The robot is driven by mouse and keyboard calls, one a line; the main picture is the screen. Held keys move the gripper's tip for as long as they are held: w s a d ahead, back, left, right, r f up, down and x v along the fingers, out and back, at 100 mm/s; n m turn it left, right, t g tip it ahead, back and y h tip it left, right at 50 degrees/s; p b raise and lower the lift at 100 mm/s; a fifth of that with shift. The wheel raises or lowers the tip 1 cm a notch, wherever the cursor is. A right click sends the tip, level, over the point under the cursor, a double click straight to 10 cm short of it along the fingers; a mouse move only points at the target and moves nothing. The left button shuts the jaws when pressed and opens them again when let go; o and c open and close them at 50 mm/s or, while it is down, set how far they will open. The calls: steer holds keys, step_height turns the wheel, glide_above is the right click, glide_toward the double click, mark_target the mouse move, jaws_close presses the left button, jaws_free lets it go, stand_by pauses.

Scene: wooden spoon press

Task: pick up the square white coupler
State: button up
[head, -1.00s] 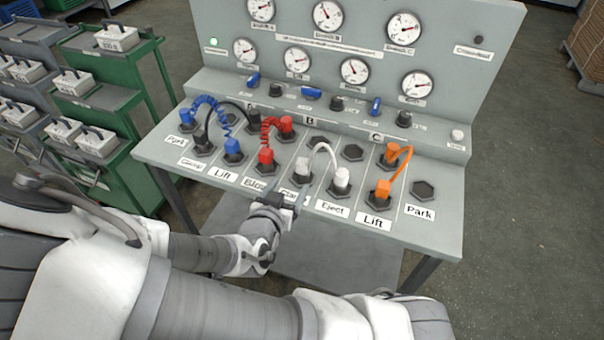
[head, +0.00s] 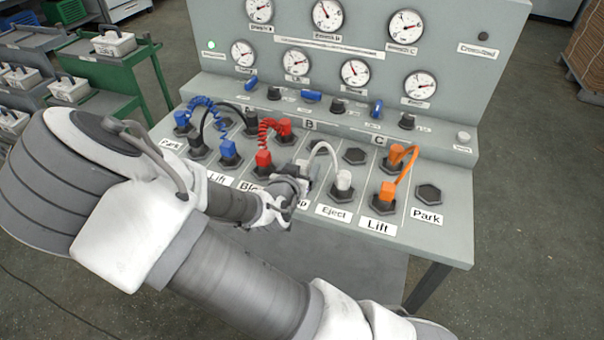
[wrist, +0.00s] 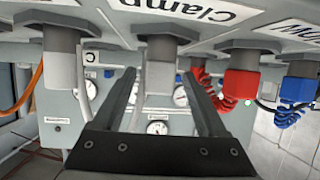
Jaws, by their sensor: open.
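In the wrist view a blocky white-grey coupler (wrist: 158,78) sits in the socket by the upside-down "Clamp" label and shows between my fingers. My gripper (wrist: 160,74) is open, with one finger on each side of this coupler; I cannot tell if either finger touches it. In the head view my gripper (head: 298,182) is at the Clamp socket and hides most of the coupler there. A white cable (head: 322,146) arches from there to a second white coupler (head: 343,180) in the Eject socket. This second coupler also shows at the left of the wrist view (wrist: 61,70).
A red coupler (head: 263,160) and a blue coupler (head: 228,150) stand left of my gripper. An orange coupler (head: 388,192) stands in Lift on the right. The Park socket (head: 428,194) is empty. The gauge panel (head: 350,45) rises behind the sloped deck.

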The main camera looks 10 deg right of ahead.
mark_target(305, 161)
steer(key=x, duration=0.3)
steer(key=shift+w+d+b, duration=0.15)
steer(key=shift+w+b, duration=0.15)
steer(key=shift+r, duration=0.1)
jaws_close()
